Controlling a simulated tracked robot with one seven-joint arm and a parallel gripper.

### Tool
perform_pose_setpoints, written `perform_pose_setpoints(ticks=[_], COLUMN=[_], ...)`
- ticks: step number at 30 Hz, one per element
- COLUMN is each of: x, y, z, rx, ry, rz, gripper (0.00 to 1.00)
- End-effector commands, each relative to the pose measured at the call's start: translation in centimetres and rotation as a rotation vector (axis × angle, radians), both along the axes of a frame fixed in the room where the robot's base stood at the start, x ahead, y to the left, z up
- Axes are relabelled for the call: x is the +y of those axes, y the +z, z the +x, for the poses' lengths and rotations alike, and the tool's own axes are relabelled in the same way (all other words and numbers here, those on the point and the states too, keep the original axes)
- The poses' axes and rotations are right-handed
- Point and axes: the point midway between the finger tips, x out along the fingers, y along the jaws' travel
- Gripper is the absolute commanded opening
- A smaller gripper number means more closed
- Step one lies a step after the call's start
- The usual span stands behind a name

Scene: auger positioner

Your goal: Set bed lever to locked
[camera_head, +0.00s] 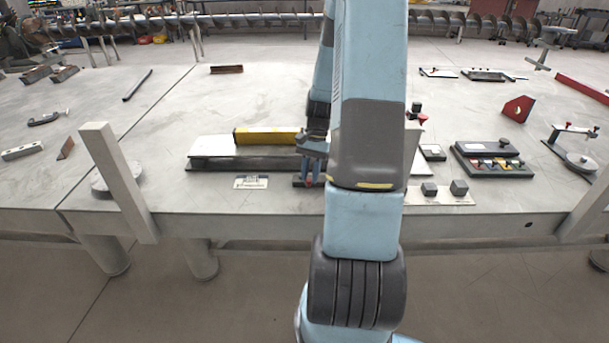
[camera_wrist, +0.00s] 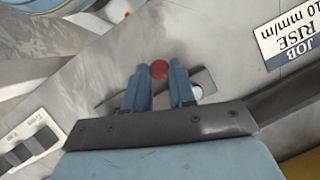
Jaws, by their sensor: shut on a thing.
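My gripper (camera_head: 311,178) reaches down at the front of the table in the head view, partly hidden by my own arm. In the wrist view its two blue fingers (camera_wrist: 159,68) are shut on a round red knob (camera_wrist: 160,70), which looks like the bed lever's knob. The lever's shaft is hidden behind the fingers, so I cannot tell its setting. A dark plate (camera_wrist: 205,80) lies under the fingers, with a small pale round spot (camera_wrist: 197,92) to the right of them.
A printed label reading "JOB RISE 10 mm/m" (camera_wrist: 290,35) lies near my gripper; it also shows in the head view (camera_head: 251,182). Behind it is a long dark bed with a yellow bar (camera_head: 265,137). Small blocks (camera_head: 459,187) and a dark tray (camera_head: 492,158) stand to the right.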

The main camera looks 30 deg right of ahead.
Motion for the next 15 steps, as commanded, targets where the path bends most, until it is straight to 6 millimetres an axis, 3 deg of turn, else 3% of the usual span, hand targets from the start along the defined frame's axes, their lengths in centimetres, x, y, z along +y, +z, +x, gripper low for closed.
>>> perform_pose_setpoints(ticks=[15], x=[-2.4], y=[0.2], z=[1.0], rx=[-0.01], ry=[0.478], rz=[-0.007], gripper=[0.0])
